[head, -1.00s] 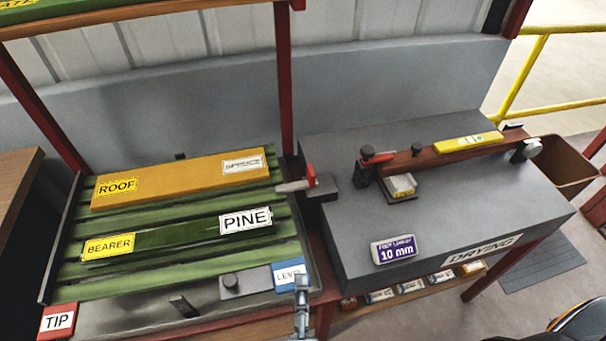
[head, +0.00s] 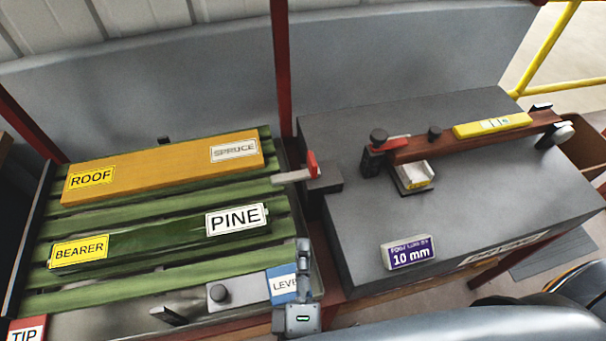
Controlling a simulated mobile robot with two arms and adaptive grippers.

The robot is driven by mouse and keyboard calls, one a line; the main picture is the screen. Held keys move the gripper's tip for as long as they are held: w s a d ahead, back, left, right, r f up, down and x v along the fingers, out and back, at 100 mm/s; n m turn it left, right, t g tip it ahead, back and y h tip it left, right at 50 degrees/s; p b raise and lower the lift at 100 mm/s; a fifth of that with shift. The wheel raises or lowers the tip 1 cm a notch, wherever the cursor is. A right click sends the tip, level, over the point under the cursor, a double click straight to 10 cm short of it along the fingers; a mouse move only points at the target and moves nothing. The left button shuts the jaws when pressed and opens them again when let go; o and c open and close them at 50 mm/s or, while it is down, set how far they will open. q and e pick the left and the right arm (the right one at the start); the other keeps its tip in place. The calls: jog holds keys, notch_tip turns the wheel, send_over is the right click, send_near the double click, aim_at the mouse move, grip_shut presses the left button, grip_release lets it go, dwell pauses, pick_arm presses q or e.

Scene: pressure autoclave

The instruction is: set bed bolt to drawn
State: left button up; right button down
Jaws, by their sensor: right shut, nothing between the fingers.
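The slatted green bed (head: 150,222) fills the left of the head view. On its grey front strip is a small plate with a dark round knob (head: 219,294), which looks like the bed bolt. It sits just left of the blue LEVEL sign (head: 282,284). My right gripper (head: 304,247) is shut and empty, pointing up the picture at the bed's front right corner. It partly covers the LEVEL sign's right edge and is apart from the knob. My left gripper is not in view.
A spruce board (head: 150,172) and a pine board (head: 150,240) lie on the bed. A red-tipped lever (head: 311,165) is at its right edge. The grey drying table (head: 480,190) stands right, bearing a brown beam (head: 435,145). A red TIP sign (head: 26,330) is lower left.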

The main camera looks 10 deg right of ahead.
aim_at(303, 175)
jog(key=f+b, duration=0.2)
jog(key=f, duration=0.1)
jog(key=shift+w+d+f+b, duration=0.1)
jog(key=shift+w+f+b, duration=0.15)
jog(key=shift+f+b, duration=0.15)
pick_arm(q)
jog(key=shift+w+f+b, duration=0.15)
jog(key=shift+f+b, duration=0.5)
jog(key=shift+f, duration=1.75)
pick_arm(e)
jog(key=shift+f, duration=0.55)
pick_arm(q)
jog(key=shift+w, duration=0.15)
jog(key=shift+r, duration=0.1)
pick_arm(e)
jog(key=shift+w+r, duration=0.1)
jog(key=shift+w, duration=0.1)
jog(key=p+x, duration=0.4)
jog(key=x, duration=1.5)
jog(key=shift+w+d, duration=0.1)
jog(key=shift+w, duration=0.2)
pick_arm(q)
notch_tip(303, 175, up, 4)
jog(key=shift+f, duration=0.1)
